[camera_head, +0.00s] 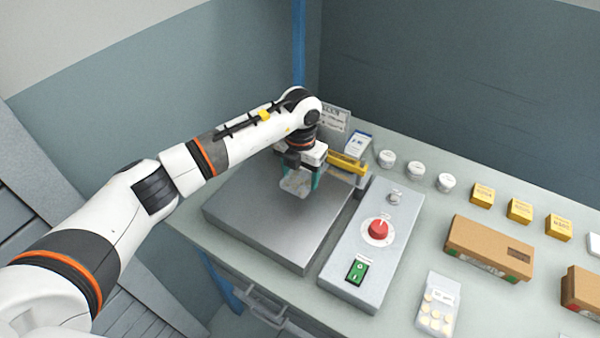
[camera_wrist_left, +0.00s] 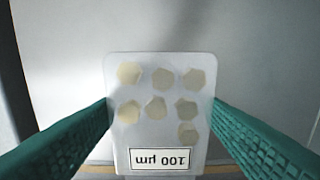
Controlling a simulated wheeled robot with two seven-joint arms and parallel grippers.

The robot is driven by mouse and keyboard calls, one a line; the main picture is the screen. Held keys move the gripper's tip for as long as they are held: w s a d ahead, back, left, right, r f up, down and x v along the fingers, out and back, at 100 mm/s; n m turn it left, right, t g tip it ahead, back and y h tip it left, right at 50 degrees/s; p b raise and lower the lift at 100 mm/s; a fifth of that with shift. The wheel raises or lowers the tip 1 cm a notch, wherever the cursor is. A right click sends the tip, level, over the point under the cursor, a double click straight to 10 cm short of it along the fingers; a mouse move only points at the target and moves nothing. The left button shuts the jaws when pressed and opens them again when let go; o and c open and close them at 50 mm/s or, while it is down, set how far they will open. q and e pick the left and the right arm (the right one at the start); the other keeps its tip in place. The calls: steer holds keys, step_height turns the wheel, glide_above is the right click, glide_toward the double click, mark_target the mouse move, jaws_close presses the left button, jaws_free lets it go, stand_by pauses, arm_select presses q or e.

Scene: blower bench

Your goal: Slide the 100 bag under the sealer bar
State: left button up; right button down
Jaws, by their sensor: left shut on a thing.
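The 100 bag (camera_wrist_left: 158,88) is a clear pouch with several pale discs and a label reading "100 µm", upside down in the left wrist view. My left gripper (camera_head: 301,180) is shut on it, with a teal finger at each side edge. In the head view the bag (camera_head: 295,184) hangs over the back part of the grey plate (camera_head: 270,228); whether it touches the plate I cannot tell. A yellow bar (camera_head: 347,162), apparently the sealer bar, is just right of the gripper, partly hidden by it. My right gripper is not in view.
Right of the plate is a grey control box (camera_head: 345,253) with a red knob (camera_head: 378,229) and green switch (camera_head: 357,271). Another pouch of discs (camera_head: 437,305), a brown box (camera_head: 488,247), white jars (camera_head: 416,169) and yellow boxes (camera_head: 519,210) stand farther right. The plate's front is clear.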

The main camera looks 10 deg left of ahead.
mark_target(300, 177)
arm_select(q)
steer(key=shift+f, duration=0.25)
steer(key=o, duration=1.2)
steer(key=shift+r, duration=0.15)
step_height(300, 177, up, 12)
steer(key=shift+f+b, duration=0.1)
steer(key=shift+b, duration=0.9)
